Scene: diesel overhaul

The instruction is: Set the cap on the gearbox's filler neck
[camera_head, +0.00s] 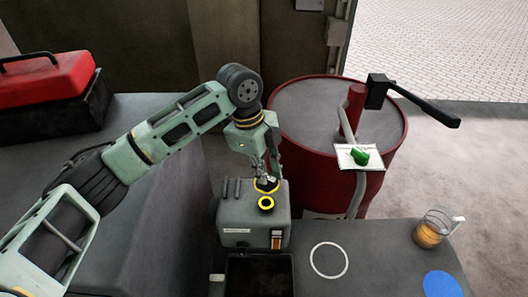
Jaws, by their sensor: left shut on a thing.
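The gearbox (236,216) is a grey box with a pale label and an orange-and-white strip on its front. Its filler neck (266,203) is a yellow ring with a dark opening on top. My left gripper (265,177) comes down from above and is shut on the cap (267,186), a dark piece with a yellow edge, mostly hidden by the fingers. The cap shows just behind the neck in the picture, not over its opening. I cannot tell whether it touches the box top. My right gripper is not in view.
A dark tray (287,275) lies in front of the gearbox. To the right are a white ring mark (329,260), a jug of amber liquid (432,232) and a blue disc (441,285). A red drum (290,163) with a hand pump stands behind. A red toolbox (45,80) sits far left.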

